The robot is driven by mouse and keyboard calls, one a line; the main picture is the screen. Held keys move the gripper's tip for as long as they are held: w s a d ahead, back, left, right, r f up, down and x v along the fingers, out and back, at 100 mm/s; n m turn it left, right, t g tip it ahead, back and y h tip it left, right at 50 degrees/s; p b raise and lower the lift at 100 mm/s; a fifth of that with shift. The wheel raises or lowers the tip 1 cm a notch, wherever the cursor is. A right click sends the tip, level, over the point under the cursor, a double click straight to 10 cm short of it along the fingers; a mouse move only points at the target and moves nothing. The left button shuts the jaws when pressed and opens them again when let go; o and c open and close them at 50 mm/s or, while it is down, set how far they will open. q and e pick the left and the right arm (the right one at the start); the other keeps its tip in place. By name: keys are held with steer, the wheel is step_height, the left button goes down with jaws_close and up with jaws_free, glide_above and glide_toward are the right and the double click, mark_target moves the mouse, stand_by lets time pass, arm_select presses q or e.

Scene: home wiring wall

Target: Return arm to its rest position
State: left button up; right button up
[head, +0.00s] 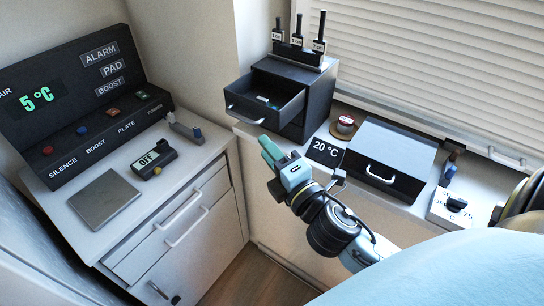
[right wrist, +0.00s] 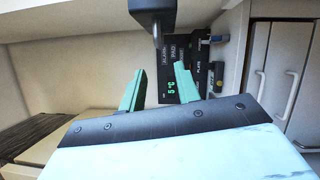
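My right gripper (head: 267,148) has teal fingers and a pale blue body. It hangs in front of the window ledge, below the open drawer (head: 264,102) of a small dark cabinet in the head view. In the right wrist view the fingers of my right gripper (right wrist: 160,84) stand apart with nothing between them, so it is open and empty. The dark drawer front (right wrist: 152,8) with its handle shows above the fingers there. My left gripper is not in view.
A control panel (head: 80,85) reading 5 °C stands on the white counter (head: 135,205) at left. On the ledge are a 20 °C display (head: 325,151), a closed dark box (head: 388,158) with a handle, and a red-topped round item (head: 344,126). Floor shows below the gripper.

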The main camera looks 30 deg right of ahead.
steer(key=shift+s, duration=0.35)
stand_by(0.3)
steer(key=s+d+f+m+g+b, duration=0.1)
steer(key=s+f+m+g, duration=0.15)
steer(key=f, duration=1.05)
steer(key=s+d+f+m+g, duration=0.1)
steer(key=s+f+m+g, duration=0.2)
steer(key=f, duration=1)
steer(key=s+d+f+m+g+b, duration=0.1)
steer(key=s+f+m+g, duration=0.2)
steer(key=f, duration=1.1)
steer(key=s+f+m+g+b, duration=0.1)
steer(key=s+f+m+g, duration=0.3)
steer(key=s+f, duration=0.6)
steer(key=s+a+f+m+g+b, duration=0.1)
steer(key=s+f+m+g, duration=0.4)
steer(key=s+f, duration=0.5)
steer(key=s, duration=0.7)
steer(key=shift+a+f, duration=0.25)
steer(key=shift+a, duration=0.05)
steer(key=shift+s, duration=0.1)
